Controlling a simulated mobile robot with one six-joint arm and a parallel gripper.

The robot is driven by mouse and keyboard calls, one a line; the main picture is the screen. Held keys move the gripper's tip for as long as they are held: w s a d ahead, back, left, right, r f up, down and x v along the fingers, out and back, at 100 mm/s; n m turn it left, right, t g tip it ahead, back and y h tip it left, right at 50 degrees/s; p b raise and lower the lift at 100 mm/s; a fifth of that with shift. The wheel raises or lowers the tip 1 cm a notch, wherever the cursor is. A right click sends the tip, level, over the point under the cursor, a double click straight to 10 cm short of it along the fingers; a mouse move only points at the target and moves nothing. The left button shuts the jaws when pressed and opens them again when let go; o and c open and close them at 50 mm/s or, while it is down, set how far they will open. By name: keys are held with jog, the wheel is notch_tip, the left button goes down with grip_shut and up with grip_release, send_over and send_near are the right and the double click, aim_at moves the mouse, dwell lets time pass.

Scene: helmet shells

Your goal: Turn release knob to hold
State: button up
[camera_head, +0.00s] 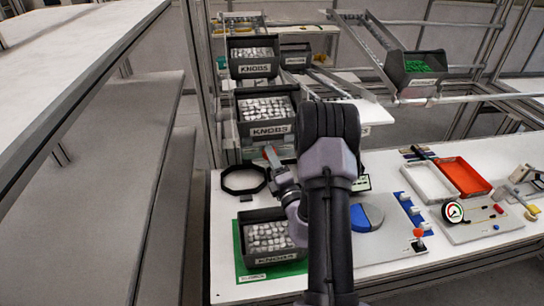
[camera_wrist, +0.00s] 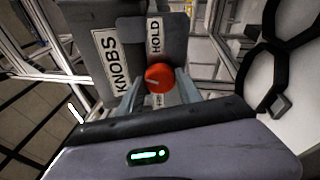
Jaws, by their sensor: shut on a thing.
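The red release knob (camera_wrist: 159,76) is round with a pale pointer line, seen close up in the wrist view. It sits on a dark grey plate (camera_wrist: 178,27) with a HOLD label (camera_wrist: 155,36) above it. The pale line lies nearly across the picture, not toward HOLD. A second label below is mostly hidden by the knob and fingers. My gripper (camera_wrist: 158,88) has one finger on each side of the knob and is shut on it. In the head view my arm hides much of this spot, beside the middle KNOBS bin.
KNOBS bins stand on the rack (camera_head: 254,55), in the middle (camera_head: 267,130) and on a green mat (camera_head: 239,262). A black ring (camera_head: 243,193) lies on the white table. A blue disc (camera_head: 367,217), red tray (camera_head: 462,176) and gauge board (camera_head: 480,222) are right of my arm.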

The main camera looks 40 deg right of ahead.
jog(key=shift+m+t+p, duration=0.5)
jog(key=shift+m+p, duration=0.1)
jog(key=shift+m, duration=1.5)
jog(key=o, duration=1.4)
jog(key=shift+w, duration=0.1)
jog(key=shift+c, duration=0.2)
jog(key=shift+f, duration=0.1)
